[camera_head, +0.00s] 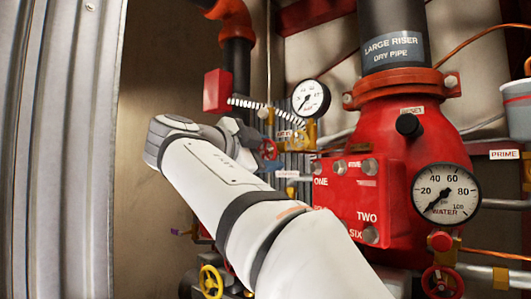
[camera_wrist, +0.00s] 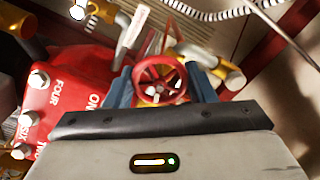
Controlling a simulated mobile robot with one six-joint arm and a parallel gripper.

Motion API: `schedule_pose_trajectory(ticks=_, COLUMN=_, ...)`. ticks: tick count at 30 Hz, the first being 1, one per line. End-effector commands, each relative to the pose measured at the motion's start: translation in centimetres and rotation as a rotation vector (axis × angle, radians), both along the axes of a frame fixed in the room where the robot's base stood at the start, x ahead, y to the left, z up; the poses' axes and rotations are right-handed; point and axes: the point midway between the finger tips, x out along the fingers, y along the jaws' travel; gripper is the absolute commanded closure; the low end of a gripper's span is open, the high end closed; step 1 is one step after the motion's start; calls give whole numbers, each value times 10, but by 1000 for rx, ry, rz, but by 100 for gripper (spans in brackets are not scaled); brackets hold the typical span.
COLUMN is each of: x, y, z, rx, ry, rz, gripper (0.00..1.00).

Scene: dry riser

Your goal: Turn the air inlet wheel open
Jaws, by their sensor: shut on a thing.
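A small red handwheel (camera_wrist: 160,80) with spokes sits between the two blue fingers of my gripper (camera_wrist: 160,88) in the wrist view. The fingers are shut on it, one at each side of its rim. In the head view the red wheel (camera_head: 269,149) shows just right of my gripper (camera_head: 256,146), partly hidden by it. Small white tags (camera_head: 285,134) hang near this wheel; their lettering is too small to read surely. A tilted white tag (camera_wrist: 134,26) also stands behind the wheel in the wrist view.
The red valve body (camera_head: 345,190) with bolts stands right of my arm. A pressure gauge (camera_head: 311,97) and a striped hose (camera_head: 262,103) are close above the wheel. A yellow handwheel (camera_head: 211,282) is low at left. A corrugated metal panel (camera_head: 60,150) borders the left side.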

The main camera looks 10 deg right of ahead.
Motion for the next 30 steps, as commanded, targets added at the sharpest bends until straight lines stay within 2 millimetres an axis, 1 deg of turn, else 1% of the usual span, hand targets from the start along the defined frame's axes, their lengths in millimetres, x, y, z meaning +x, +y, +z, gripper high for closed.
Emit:
schedule_pose_trajectory(ticks=5, x=1, y=0, z=-1, rx=-15, ry=23, rz=0, gripper=73)
schedule_pose_trajectory(ticks=11, x=1, y=-1, z=-3, rx=-72, ry=101, rz=0, gripper=73)
schedule_pose_trajectory(ticks=30, x=1, y=0, z=-2, rx=-414, ry=575, rz=1, gripper=73)
